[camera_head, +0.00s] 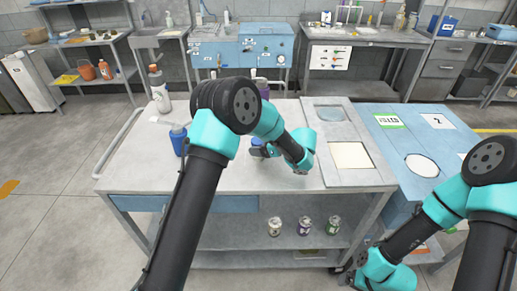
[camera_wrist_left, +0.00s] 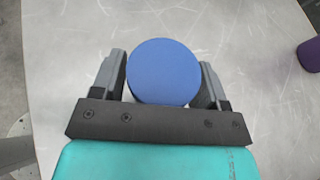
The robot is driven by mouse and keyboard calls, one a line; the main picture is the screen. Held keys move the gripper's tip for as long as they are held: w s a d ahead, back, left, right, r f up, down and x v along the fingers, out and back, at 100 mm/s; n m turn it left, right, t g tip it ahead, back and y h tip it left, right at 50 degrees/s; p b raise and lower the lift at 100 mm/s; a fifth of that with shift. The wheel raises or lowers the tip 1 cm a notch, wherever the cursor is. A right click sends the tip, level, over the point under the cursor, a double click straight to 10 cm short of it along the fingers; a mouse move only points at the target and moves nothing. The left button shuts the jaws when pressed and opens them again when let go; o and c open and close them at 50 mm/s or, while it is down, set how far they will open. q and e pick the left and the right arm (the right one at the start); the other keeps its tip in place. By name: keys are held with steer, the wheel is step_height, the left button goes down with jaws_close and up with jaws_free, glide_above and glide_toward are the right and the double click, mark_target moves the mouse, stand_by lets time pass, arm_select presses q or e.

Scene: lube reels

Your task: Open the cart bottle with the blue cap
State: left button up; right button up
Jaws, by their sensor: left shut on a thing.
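A round blue cap (camera_wrist_left: 162,72) fills the space between the two fingers of my left gripper (camera_wrist_left: 163,85) in the left wrist view. The gripper is shut on it, one finger on each side. The bottle body under the cap is hidden in that view. In the head view my left gripper (camera_head: 262,150) is over the cart top (camera_head: 230,175), and my arm hides most of what it holds. My right arm is at the lower right of the head view; its fingers cannot be made out.
A blue bottle (camera_head: 180,140) and a white bottle with an orange cap (camera_head: 158,90) stand left on the cart. A purple-capped item (camera_head: 262,86) stands behind my arm. Several small jars (camera_head: 305,225) sit on the lower shelf. The cart's front middle is clear.

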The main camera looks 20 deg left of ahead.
arm_select(q)
steer(key=shift+r, duration=0.1)
steer(key=shift+r, duration=1.6)
steer(key=s+d, duration=0.2)
steer(key=s, duration=0.5)
steer(key=s+d+r, duration=0.1)
steer(key=s+d, duration=0.1)
steer(key=s, duration=0.6)
steer(key=shift+s+d+r, duration=0.2)
steer(key=shift+r, duration=0.1)
steer(key=o, duration=0.4)
steer(key=c, duration=0.7)
steer(key=shift+c, duration=0.2)
